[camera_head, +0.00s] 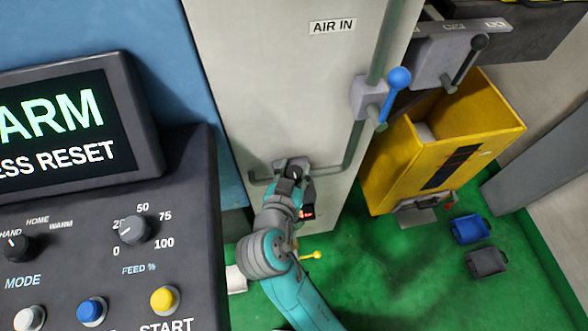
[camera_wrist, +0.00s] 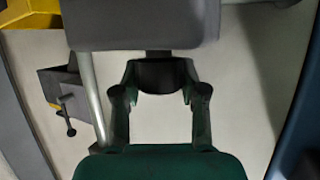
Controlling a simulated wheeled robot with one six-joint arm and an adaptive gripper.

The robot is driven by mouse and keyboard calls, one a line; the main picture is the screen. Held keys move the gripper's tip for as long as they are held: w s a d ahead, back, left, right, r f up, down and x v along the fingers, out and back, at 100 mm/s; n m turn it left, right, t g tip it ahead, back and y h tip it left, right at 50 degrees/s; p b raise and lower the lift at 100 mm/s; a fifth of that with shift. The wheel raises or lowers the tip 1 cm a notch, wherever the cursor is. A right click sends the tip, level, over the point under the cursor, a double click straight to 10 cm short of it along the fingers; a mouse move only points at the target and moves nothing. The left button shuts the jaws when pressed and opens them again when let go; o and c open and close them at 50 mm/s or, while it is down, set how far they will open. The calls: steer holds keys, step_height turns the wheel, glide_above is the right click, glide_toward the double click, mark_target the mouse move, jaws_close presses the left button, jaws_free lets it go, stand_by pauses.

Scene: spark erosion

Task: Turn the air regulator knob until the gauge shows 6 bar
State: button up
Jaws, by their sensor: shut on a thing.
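A small dark round part with a white mark shows at the regulator in the head view. I cannot make out a gauge reading.
A blue-handled valve (camera_head: 398,80) is on the pipe at upper right, beside a grey-handled one (camera_head: 478,43). A yellow bin (camera_head: 400,165) stands right of the cabinet. The control console (camera_head: 110,210) fills the left. Blue and dark small containers lie on the green floor.

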mark_target(294, 172)
steer(key=shift+f+m+h, duration=0.1)
steer(key=shift+m+h, duration=0.2)
steer(key=o, duration=1.2)
steer(key=shift+c, duration=0.2)
step_height(294, 172, up, 10)
steer(key=shift+r, duration=0.1)
steer(key=shift+s, duration=0.1)
